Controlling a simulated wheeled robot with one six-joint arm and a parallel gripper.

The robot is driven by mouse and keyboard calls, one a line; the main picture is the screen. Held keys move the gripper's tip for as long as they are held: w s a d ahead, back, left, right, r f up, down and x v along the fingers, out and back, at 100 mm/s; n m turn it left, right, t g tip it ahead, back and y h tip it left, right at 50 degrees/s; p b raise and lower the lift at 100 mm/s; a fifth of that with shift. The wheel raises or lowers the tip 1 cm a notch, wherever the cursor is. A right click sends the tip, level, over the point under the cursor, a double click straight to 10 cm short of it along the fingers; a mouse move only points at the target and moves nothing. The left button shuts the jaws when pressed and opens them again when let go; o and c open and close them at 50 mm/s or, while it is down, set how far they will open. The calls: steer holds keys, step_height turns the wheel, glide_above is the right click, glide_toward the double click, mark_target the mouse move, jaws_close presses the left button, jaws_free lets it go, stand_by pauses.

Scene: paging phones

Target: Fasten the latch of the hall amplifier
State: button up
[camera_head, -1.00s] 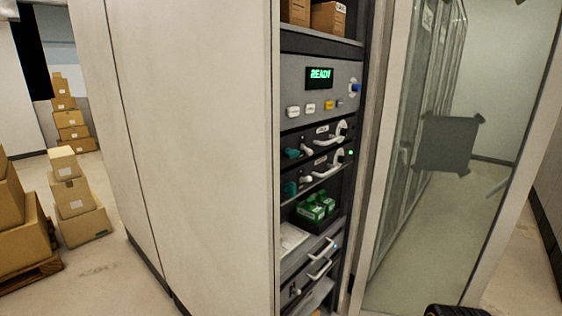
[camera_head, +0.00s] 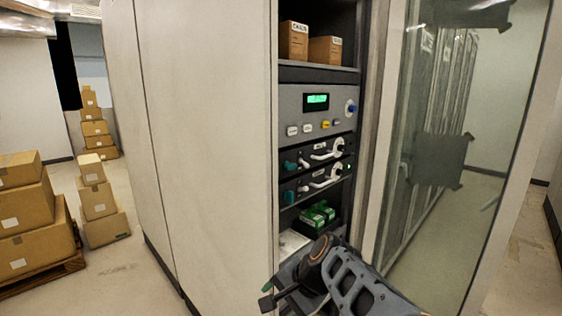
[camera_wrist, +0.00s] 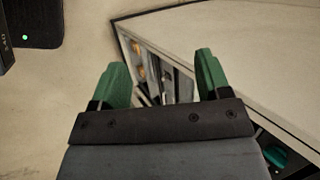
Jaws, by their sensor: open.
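Two black amplifier units sit one above the other in the open rack, the upper (camera_head: 309,159) and the lower (camera_head: 312,190). Each has a white handle and a teal latch at its left, the upper latch (camera_head: 290,166) and the lower latch (camera_head: 289,196). Their labels are too small to read, so I cannot tell which is the hall amplifier. My gripper (camera_head: 267,295) is in front of the rack's lower part, below both units and apart from them. In the wrist view its green fingers (camera_wrist: 163,80) are spread and empty. A teal part (camera_wrist: 276,157) shows at the lower right there.
A panel with a green display (camera_head: 317,102) and buttons is above the amplifiers. Green boxes (camera_head: 318,214) sit in a tray below. A glass door (camera_head: 430,150) stands open at the right.

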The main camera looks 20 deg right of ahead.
steer(key=w+d+r+m+t+y+p, duration=0.1)
steer(key=w+d+r+m+t, duration=0.1)
steer(key=w+r+m, duration=0.25)
steer(key=m+t+y+p, duration=0.1)
steer(key=m+t+p, duration=0.3)
steer(key=m+t, duration=0.85)
glide_toward(293, 168)
steer(key=w+a+g+p, duration=0.1)
steer(key=w, duration=0.1)
steer(key=w+r+m+g+p, duration=0.1)
steer(key=w, duration=0.2)
steer(key=w+a+r+m+g, duration=0.1)
steer(key=w, duration=0.1)
steer(key=shift+w+a+r+p, duration=0.2)
steer(key=shift+a+r+p, duration=0.1)
steer(key=shift+p, duration=0.1)
steer(key=shift+x, duration=1)
steer(key=shift+f, duration=0.1)
steer(key=c, duration=0.9)
